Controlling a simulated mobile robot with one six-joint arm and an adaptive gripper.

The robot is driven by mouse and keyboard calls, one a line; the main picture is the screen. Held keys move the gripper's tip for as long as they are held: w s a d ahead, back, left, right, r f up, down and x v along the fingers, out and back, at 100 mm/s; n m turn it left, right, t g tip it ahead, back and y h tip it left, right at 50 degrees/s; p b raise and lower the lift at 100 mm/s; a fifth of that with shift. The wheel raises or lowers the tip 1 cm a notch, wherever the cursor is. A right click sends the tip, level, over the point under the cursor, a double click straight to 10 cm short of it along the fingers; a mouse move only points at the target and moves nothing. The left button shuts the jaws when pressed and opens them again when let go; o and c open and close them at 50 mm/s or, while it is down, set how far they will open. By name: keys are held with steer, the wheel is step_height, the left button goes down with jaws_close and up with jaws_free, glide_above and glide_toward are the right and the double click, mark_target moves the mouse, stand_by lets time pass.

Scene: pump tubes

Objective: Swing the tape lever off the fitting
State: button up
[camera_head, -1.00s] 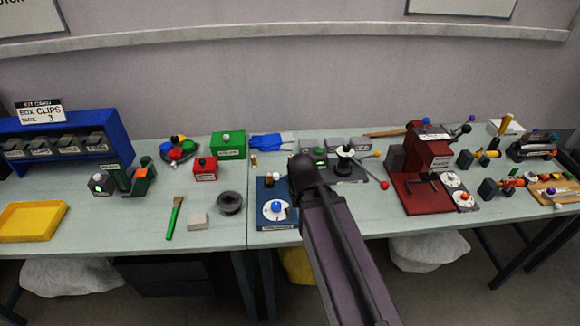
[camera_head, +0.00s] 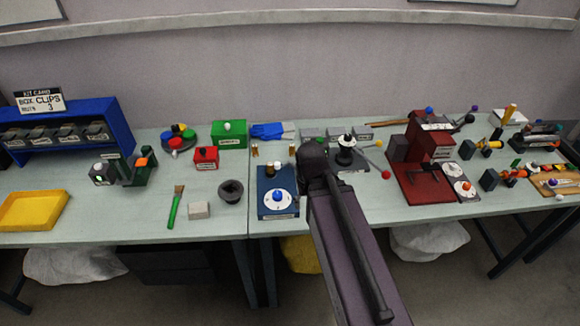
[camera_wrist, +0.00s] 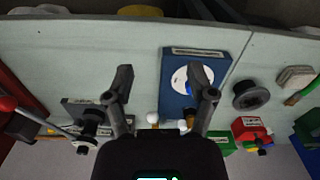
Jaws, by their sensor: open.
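I cannot tell for sure which part is the tape lever or its fitting. A dark post (camera_head: 346,146) on a dark plate carries thin rods with a red ball (camera_head: 385,175) and a yellow ball; the post also shows in the wrist view (camera_wrist: 90,121), left of my fingers. A blue plate (camera_head: 267,206) with a white dial and blue knob (camera_head: 278,198) stands left of my arm. In the wrist view my gripper (camera_wrist: 161,80) is open and empty above the bench, its right finger covering part of the dial. In the head view my arm hides the fingers.
A red press (camera_head: 427,187) stands to the right, with yellow and orange tools beyond it. A grey cup (camera_head: 231,191), a pale block (camera_head: 199,210), a brush (camera_head: 175,208) and a red box (camera_head: 206,158) lie left. A blue rack (camera_head: 62,133) is far left.

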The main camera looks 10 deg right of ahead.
steer(key=shift+w+f+n, duration=0.1)
steer(key=shift+w+n, duration=0.2)
steer(key=shift+w, duration=0.05)
steer(key=c, duration=0.7)
steer(key=shift+w+a+n, duration=0.1)
steer(key=shift+w+n, duration=0.2)
steer(key=shift+w, duration=0.1)
jaws_close()
steer(key=w+a+n+h+b, duration=0.2)
steer(key=w+a+n+h, duration=0.2)
steer(key=w+n, duration=0.5)
steer(key=w+a+n+h+b, duration=0.2)
steer(key=w+a+n+h, duration=0.2)
steer(key=w+a+n, duration=0.2)
steer(key=shift+w+a+r+n+t, duration=0.3)
steer(key=shift+w+n, duration=1.1)
steer(key=shift+w, duration=0.9)
